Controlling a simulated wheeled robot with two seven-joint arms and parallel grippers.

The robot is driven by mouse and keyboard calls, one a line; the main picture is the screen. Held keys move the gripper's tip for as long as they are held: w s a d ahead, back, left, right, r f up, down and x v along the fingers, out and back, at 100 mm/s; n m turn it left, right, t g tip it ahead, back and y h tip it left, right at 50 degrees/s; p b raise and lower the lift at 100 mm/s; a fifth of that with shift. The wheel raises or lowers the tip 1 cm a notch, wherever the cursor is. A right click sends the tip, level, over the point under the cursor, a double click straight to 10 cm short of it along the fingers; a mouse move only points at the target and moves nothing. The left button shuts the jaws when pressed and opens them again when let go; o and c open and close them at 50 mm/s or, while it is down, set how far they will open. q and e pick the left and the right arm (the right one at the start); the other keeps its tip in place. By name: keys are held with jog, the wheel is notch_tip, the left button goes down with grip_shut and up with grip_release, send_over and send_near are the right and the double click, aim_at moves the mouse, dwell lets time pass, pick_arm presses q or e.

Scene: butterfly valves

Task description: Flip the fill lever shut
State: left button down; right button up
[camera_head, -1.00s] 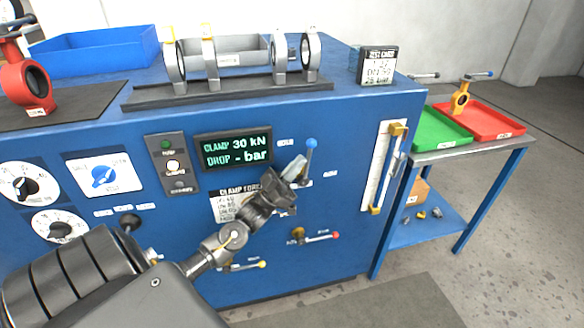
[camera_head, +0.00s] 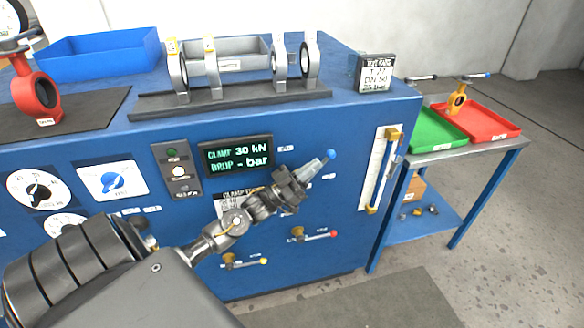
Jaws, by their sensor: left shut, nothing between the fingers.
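A lever with a blue knob (camera_head: 330,154) is on the blue panel, right of the display. It slants up and to the right. Its pivot is hidden behind my left gripper, and its small label is too small to read. My left gripper (camera_head: 310,170) is shut and empty, with its tips right against the lever just below the knob; I cannot tell whether they touch. A lever with a red knob (camera_head: 333,234) and one with a yellow knob (camera_head: 263,261) sit lower down, both lying nearly level. My right gripper is out of view.
The display (camera_head: 237,157) reads clamp 30 kN and drop - bar. A gauge with yellow fittings (camera_head: 381,172) stands at the panel's right end. A side table holds green (camera_head: 435,138) and red (camera_head: 484,128) trays. The clamp fixture (camera_head: 232,98) is on top.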

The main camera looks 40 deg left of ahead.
pick_arm(q)
jog(key=shift+f, duration=0.1)
dwell(0.5)
jog(key=b+v, duration=0.2)
jog(key=v, duration=0.9)
jog(key=shift+b, duration=0.3)
jog(key=shift+a, duration=0.1)
